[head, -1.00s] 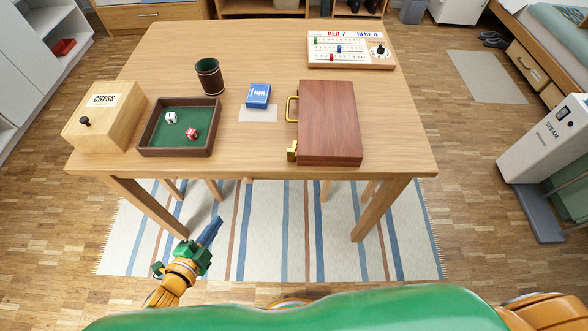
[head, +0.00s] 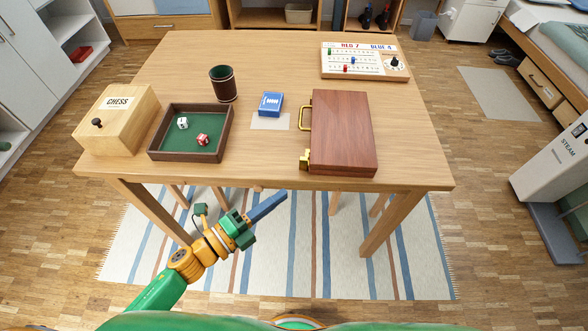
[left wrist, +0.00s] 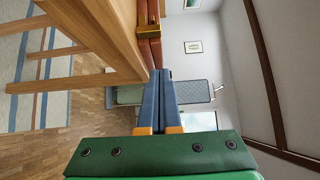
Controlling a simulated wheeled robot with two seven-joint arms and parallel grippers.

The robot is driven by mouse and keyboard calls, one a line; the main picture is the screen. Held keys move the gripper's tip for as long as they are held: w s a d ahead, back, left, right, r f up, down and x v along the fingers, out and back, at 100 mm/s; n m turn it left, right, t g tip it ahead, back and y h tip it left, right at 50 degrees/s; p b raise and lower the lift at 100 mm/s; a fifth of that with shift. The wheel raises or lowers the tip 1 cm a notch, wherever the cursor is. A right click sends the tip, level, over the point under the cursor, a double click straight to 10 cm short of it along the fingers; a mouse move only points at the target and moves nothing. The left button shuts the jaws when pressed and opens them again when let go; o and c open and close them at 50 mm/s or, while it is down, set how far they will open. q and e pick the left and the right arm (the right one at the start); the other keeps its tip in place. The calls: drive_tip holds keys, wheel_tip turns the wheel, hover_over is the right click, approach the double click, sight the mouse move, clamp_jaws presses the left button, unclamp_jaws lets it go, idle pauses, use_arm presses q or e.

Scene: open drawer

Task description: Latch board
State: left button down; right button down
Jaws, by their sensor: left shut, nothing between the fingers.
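The board is a closed reddish-brown wooden case (head: 343,133) lying flat at the right front of the table. A brass handle (head: 305,116) is on its left side. A brass latch (head: 305,160) sits on that side near the front corner and juts out a little; I cannot tell whether it is fastened. The latch also shows in the left wrist view (left wrist: 149,31), beyond the fingertips. My left gripper (head: 282,195) is shut and empty, below and in front of the table edge, apart from the latch. Its blue fingers also show in the left wrist view (left wrist: 164,74). My right gripper is out of view.
The wooden table (head: 200,75) also holds a chess box (head: 122,125), a dice tray (head: 155,150), a dark cup (head: 223,85), a blue card pack (head: 270,104) and a scoreboard (head: 364,63). The space in front of the table, over the striped rug (head: 345,265), is open.

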sight(304, 161)
use_arm(q)
drive_tip(key=w+d, duration=0.1)
drive_tip(key=w, duration=0.1)
drive_tip(key=w+d, duration=0.1)
drive_tip(key=w, duration=0.1)
drive_tip(key=w+d, duration=0.1)
drive_tip(key=w, duration=0.1)
drive_tip(key=shift+w+d, duration=0.2)
drive_tip(key=shift+d, duration=0.15)
drive_tip(key=shift+w, duration=0.45)
